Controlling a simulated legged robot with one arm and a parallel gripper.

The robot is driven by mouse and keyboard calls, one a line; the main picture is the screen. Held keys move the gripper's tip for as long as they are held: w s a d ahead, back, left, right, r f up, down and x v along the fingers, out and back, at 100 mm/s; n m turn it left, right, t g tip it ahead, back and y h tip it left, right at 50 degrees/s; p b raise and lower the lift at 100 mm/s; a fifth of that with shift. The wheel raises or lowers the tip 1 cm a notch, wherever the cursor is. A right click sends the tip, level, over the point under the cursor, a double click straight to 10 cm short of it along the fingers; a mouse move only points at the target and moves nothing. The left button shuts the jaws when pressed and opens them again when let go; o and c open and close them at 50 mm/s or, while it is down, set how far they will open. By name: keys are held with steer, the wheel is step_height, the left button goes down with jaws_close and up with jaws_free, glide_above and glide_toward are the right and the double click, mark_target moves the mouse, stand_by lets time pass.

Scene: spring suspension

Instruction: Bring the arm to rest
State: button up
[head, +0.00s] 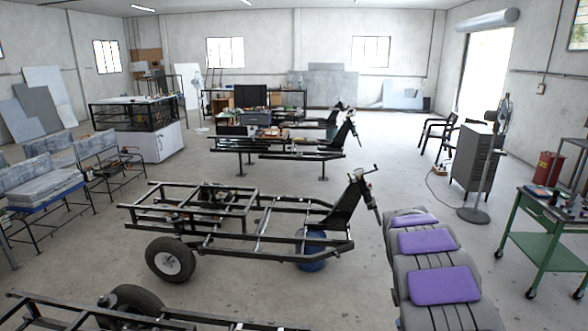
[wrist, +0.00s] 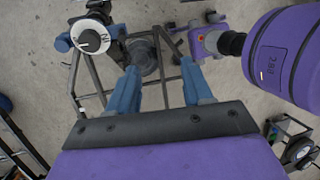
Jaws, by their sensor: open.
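My gripper (wrist: 158,74) shows in the wrist view, with two blue fingers reaching up from a dark bar and a purple body. The fingers are spread well apart and nothing is held between them. Beyond them, lower down, are dark metal frame tubes and a dark round part on the grey concrete floor. I cannot tell how far below they are. I cannot make out my gripper's fingers in the head view.
A black wheeled chassis frame (head: 236,223) stands mid-floor, with another partly visible at lower left. A blue round container (head: 311,262) is under the frame. A green cart (head: 540,248), grey cabinet (head: 472,163) and fan stand right. Benches (head: 100,165) line the left.

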steer(key=s+a+f+m+b, duration=0.2)
steer(key=s+a+m+b, duration=0.2)
steer(key=s, duration=0.8)
steer(key=s+a+f+m+y+b, duration=0.1)
steer(key=s+a+m+b, duration=0.4)
steer(key=s, duration=0.8)
steer(key=s+a+f+m+y+b, duration=0.1)
steer(key=s+a+f+m+b, duration=0.2)
steer(key=s+a+m, duration=0.4)
steer(key=s+m+b, duration=0.1)
steer(key=s, duration=0.4)
steer(key=shift+s+a+t, duration=0.2)
steer(key=shift+a+t, duration=0.15)
steer(key=shift+t, duration=0.05)
